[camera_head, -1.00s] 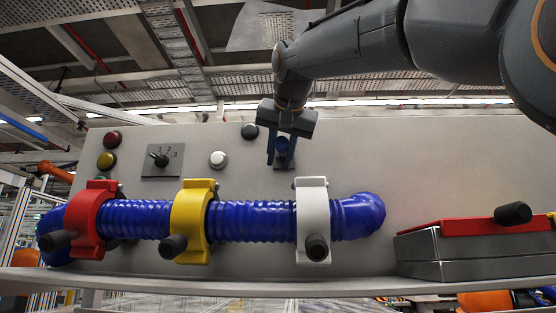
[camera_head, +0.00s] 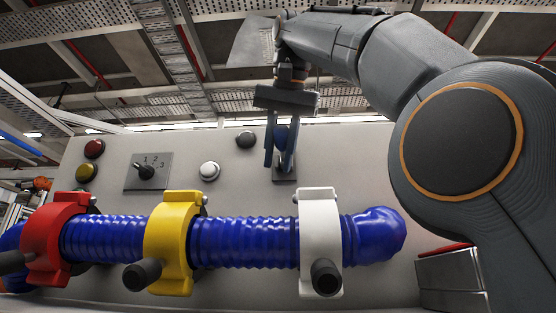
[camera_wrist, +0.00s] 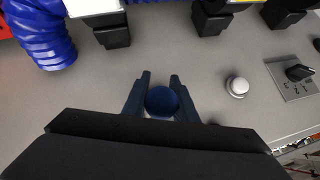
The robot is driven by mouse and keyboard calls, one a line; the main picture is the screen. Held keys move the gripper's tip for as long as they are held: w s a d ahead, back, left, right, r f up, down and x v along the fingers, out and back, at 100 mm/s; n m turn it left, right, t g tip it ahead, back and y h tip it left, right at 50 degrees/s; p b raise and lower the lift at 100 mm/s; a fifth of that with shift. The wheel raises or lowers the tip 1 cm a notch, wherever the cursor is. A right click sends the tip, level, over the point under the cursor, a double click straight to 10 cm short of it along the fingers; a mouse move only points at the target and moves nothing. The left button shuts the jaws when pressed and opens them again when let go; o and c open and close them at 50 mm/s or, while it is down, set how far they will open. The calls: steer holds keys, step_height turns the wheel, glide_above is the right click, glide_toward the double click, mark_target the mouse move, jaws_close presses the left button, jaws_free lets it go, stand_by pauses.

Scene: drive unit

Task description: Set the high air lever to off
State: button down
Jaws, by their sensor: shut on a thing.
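The lever with the round blue knob (camera_head: 282,136) stands on a small dark plate (camera_head: 284,173) on the grey panel, above the blue hose. My gripper (camera_head: 281,156) reaches it from above, with one finger on each side of the knob. In the wrist view the blue knob (camera_wrist: 162,101) sits between the two fingertips of my gripper (camera_wrist: 160,88), which is shut on it. The lever's shaft is mostly hidden by the fingers and knob. I see no readable label showing its position.
The blue ribbed hose (camera_head: 245,242) runs across below, in red (camera_head: 45,243), yellow (camera_head: 174,225) and white (camera_head: 319,232) clamps with dark handles. A rotary switch (camera_head: 147,171), a white button (camera_head: 209,171) and a black button (camera_head: 245,139) lie left. A grey box (camera_head: 450,278) stands lower right.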

stand_by(0.4)
steer(key=c, duration=1.4)
jaws_free()
steer(key=shift+c, duration=0.2)
steer(key=shift+s+r, duration=0.45)
steer(key=s+d+b, duration=0.2)
steer(key=s+b, duration=0.1)
steer(key=s, duration=0.8)
steer(key=shift+s, duration=0.35)
